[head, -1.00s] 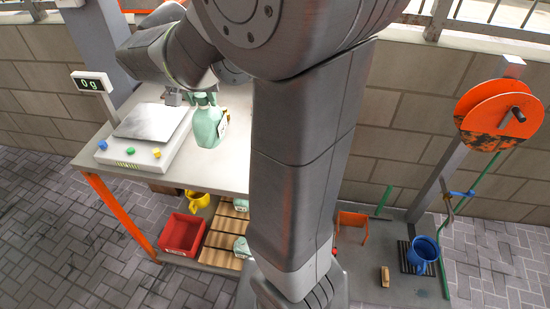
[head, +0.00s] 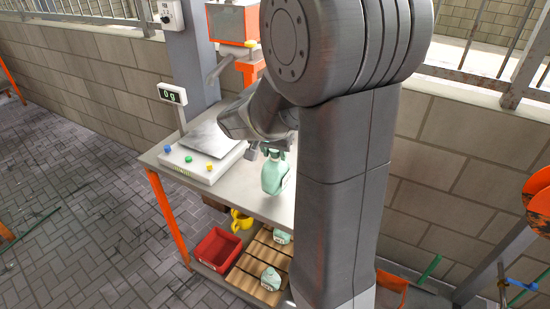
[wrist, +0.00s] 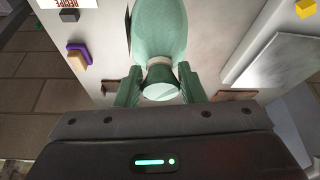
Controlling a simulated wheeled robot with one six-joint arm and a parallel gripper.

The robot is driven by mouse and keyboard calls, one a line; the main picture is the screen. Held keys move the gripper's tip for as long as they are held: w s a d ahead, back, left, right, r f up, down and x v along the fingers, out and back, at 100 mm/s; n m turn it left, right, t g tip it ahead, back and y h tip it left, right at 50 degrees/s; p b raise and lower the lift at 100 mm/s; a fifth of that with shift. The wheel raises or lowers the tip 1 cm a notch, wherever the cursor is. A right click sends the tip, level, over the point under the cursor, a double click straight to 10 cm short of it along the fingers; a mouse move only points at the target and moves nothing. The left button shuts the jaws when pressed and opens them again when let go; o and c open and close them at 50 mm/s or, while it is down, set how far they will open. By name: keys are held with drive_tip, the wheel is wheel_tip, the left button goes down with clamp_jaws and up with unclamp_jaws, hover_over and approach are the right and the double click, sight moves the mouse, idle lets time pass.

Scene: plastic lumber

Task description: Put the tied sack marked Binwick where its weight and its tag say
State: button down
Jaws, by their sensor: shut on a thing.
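A pale green tied sack (head: 273,178) hangs from my gripper (head: 274,152) over the table, right of the scale (head: 205,160). In the wrist view my gripper (wrist: 160,88) is shut on the tied neck of the sack (wrist: 160,35), one finger on each side. A white patch shows on the sack's right side in the head view, but its writing is too small to read, so I cannot confirm the name. The scale's plate is bare, and its display (head: 172,95) reads 0 g.
Below the table are a red bin (head: 216,248), a yellow can (head: 241,220) and a slatted wooden pallet (head: 245,283) with two similar sacks (head: 271,279). An orange box (head: 232,24) stands behind the table. A purple-and-tan block (wrist: 78,56) lies on the tabletop.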

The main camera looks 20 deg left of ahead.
drive_tip(key=shift+f, duration=0.9)
drive_tip(key=shift+f, duration=0.15)
drive_tip(key=c, duration=0.9)
unclamp_jaws()
drive_tip(key=shift+r, duration=0.25)
drive_tip(key=v, duration=1.1)
drive_tip(key=shift+s+r, duration=0.15)
drive_tip(key=shift+r, duration=0.2)
